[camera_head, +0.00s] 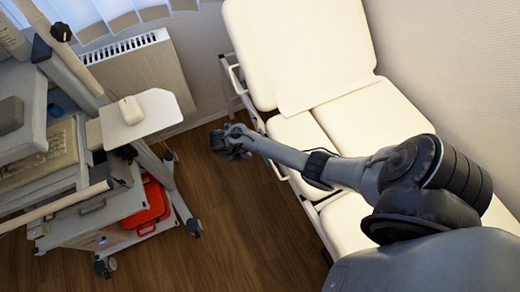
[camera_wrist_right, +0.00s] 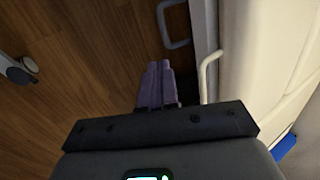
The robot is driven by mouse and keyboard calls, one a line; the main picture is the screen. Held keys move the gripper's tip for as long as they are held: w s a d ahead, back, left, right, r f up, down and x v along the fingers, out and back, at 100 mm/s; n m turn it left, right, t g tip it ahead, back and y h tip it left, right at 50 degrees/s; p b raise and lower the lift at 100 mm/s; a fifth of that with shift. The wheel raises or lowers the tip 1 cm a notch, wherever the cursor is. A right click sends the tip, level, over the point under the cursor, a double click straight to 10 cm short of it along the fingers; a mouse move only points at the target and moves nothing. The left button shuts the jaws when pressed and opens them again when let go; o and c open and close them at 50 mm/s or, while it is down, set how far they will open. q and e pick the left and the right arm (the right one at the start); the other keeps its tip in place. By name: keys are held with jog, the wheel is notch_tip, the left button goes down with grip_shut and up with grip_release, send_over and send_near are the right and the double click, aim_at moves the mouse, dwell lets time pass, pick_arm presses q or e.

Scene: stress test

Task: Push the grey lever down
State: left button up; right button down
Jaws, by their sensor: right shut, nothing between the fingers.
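A grey loop-shaped lever (camera_wrist_right: 178,38) shows at the top middle of the right wrist view, above the floor beside the bed. A similar grey bar (camera_head: 236,78) sticks out from the bed's side in the head view; I cannot tell for sure that it is the same part. My right gripper (camera_head: 220,144) is beside the bed's left edge, over the floor. In the wrist view its purple fingers (camera_wrist_right: 157,85) are together and empty, pointing toward the lever, with a visible gap to it. My left gripper is not in view.
A cream padded bed (camera_head: 310,50) stands along the right. A pale curved bar (camera_wrist_right: 207,75) is close right of my fingers. A wheeled cart (camera_head: 115,205) with a tray (camera_head: 155,118) stands left, by a radiator (camera_head: 150,70). Wooden floor (camera_head: 235,225) between is clear.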

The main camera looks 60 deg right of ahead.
jog(key=shift+w+d+r+n, duration=0.15)
jog(key=shift+d+r+n, duration=0.2)
jog(key=shift+n, duration=0.15)
jog(key=shift+a, duration=0.1)
jog(key=shift+f, duration=0.1)
jog(key=b+x, duration=0.5)
jog(key=x, duration=0.9)
jog(key=shift+b, duration=0.4)
jog(key=shift+d, duration=0.2)
